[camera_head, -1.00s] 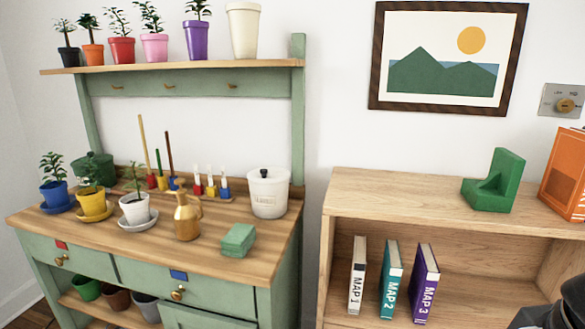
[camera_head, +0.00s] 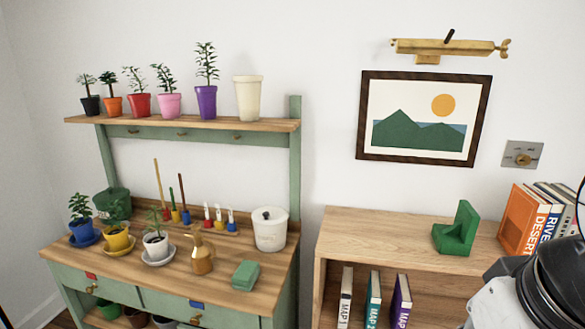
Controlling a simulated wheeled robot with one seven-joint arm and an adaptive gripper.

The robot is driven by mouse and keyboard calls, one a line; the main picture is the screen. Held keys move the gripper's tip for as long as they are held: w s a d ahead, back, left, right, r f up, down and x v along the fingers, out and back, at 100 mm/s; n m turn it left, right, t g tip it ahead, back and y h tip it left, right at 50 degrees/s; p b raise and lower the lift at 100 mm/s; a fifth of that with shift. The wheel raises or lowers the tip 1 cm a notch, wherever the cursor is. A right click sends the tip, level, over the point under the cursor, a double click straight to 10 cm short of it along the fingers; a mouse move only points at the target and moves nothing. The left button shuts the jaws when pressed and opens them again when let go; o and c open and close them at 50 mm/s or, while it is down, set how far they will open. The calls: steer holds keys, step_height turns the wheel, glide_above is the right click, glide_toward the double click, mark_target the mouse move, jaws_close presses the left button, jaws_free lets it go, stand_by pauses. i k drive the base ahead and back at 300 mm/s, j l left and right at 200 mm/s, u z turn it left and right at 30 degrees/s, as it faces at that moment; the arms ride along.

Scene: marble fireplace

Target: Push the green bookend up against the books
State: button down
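The green bookend (camera_head: 457,230) stands on top of the wooden bookcase (camera_head: 385,222), upright, L-shaped with a brace. To its right is a row of books on the same top: an orange book (camera_head: 521,213) nearest, then one with blue and white on its spine, then others partly hidden. The orange book leans a little. A gap of bare wood lies between the bookend and the orange book. Part of my arm, black and light grey, fills the lower right corner and covers the front right of the bookcase. My gripper's fingers do not show.
Below the top, a shelf holds three map books (camera_head: 373,298). Left stands a green potting bench (camera_head: 168,262) with potted plants, a brass watering can (camera_head: 202,254) and a white bucket (camera_head: 270,229).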

mark_target(456, 239)
steer(key=i+l, duration=0.15)
steer(key=i, duration=0.25)
steer(key=i+l, duration=0.2)
steer(key=i, duration=0.2)
steer(key=i+l+u, duration=0.1)
steer(key=i, duration=0.3)
